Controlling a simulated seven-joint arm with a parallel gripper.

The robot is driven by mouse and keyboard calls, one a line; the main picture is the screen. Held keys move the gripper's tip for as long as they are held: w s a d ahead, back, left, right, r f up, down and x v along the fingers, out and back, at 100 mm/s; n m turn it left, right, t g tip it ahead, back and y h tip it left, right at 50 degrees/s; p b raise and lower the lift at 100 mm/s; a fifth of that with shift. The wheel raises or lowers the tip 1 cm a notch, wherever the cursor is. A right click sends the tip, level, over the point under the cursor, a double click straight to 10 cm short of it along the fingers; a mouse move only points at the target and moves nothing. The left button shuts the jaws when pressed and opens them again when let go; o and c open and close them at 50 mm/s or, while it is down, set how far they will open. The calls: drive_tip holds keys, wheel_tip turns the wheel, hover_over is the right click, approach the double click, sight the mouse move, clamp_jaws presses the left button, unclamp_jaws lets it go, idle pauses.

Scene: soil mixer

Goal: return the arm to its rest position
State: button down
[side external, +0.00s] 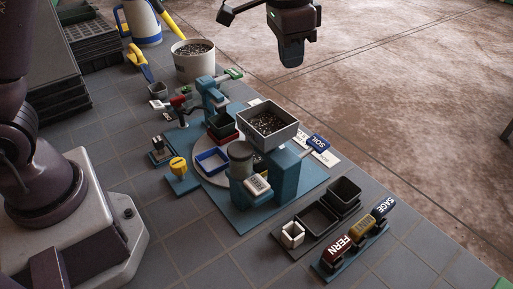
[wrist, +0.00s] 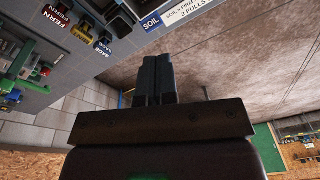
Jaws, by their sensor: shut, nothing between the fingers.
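My gripper (side external: 292,52) hangs in the air at the top of the side view, beyond the back edge of the tiled bench and above the brown floor. Its fingers are shut with nothing between them. In the wrist view the two dark fingers (wrist: 154,78) stand side by side and touch. The soil mixer (side external: 252,185) is a teal station on the bench, below and left of my gripper and apart from it. A grey hopper (side external: 283,137) with dark soil sits on top of it. My gripper touches nothing.
A soil bucket (side external: 193,62) and a blue-and-white jug (side external: 141,22) stand at the back left. Black pots (side external: 318,219) and a label rack (side external: 336,262) with FERN and SAGE tags are at the front right. The space around my gripper is clear.

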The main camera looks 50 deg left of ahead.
drive_tip(key=s+a+r+n+t, duration=0.1)
drive_tip(key=s+a+r, duration=0.25)
drive_tip(key=s, duration=0.25)
drive_tip(key=s+a+r+n+t, duration=0.1)
drive_tip(key=s+a+r, duration=0.1)
drive_tip(key=s+r, duration=0.35)
drive_tip(key=s+a+f+n+t, duration=0.1)
drive_tip(key=s+f, duration=0.1)
drive_tip(key=s, duration=0.4)
drive_tip(key=s+a+f+n+t, duration=0.1)
drive_tip(key=s, duration=0.6)
drive_tip(key=shift+a+f, duration=0.25)
drive_tip(key=shift+f, duration=0.1)
